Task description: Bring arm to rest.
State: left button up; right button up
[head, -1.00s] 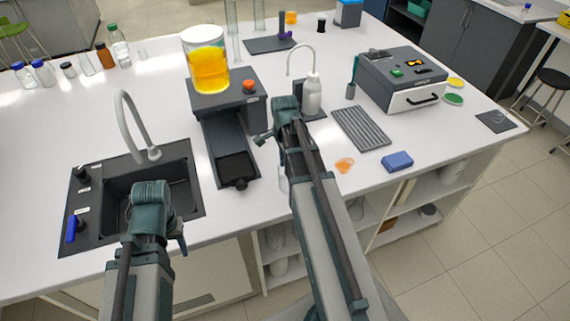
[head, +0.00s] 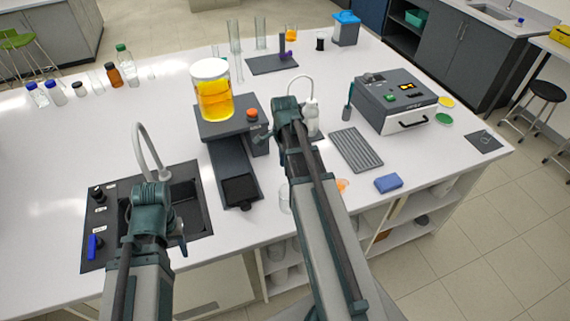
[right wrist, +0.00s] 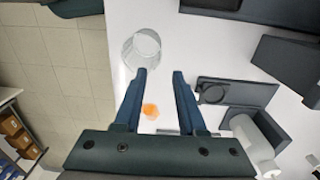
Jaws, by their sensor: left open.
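My left arm comes in at the bottom left of the head view. Its gripper (head: 152,208) is over the front of the sink (head: 187,198), open, with its fingertips mostly hidden behind the wrist. My right arm reaches up the middle of the head view, its gripper end (head: 287,112) over the worktop (head: 310,218) beside the white wash bottle. In the right wrist view the right gripper (right wrist: 159,73) has its two fingers apart with nothing between them. A clear glass beaker (right wrist: 141,48) stands beyond the fingertips, and an orange spill (right wrist: 150,110) shows between the fingers.
The curved tap (head: 150,150) rises close behind the left gripper. The device with the yellow-filled beaker (head: 214,95) stands between the arms. A grooved tray (head: 356,149), blue sponge (head: 388,183) and grey boxy instrument (head: 397,103) lie to the right. Bottles line the back left.

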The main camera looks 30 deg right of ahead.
dwell(0.4)
jog(key=shift+a+f, duration=0.2)
jog(key=shift+a, duration=0.05)
jog(key=s+a+f+n+b, duration=0.3)
jog(key=s+a+n, duration=0.1)
jog(key=a+n, duration=0.4)
jog(key=s+a+f+n+b, duration=0.3)
jog(key=a+n, duration=0.5)
jog(key=a, duration=0.2)
jog(key=s+a+f+n+h+b, duration=0.1)
jog(key=s+a+f+n+b, duration=0.2)
jog(key=a+n, duration=0.4)
jog(key=shift+s+a+f+n+b, duration=0.15)
jog(key=shift+s+a+n+b, duration=0.25)
jog(key=shift+s+a, duration=0.6)
jog(key=shift+w, duration=0.2)
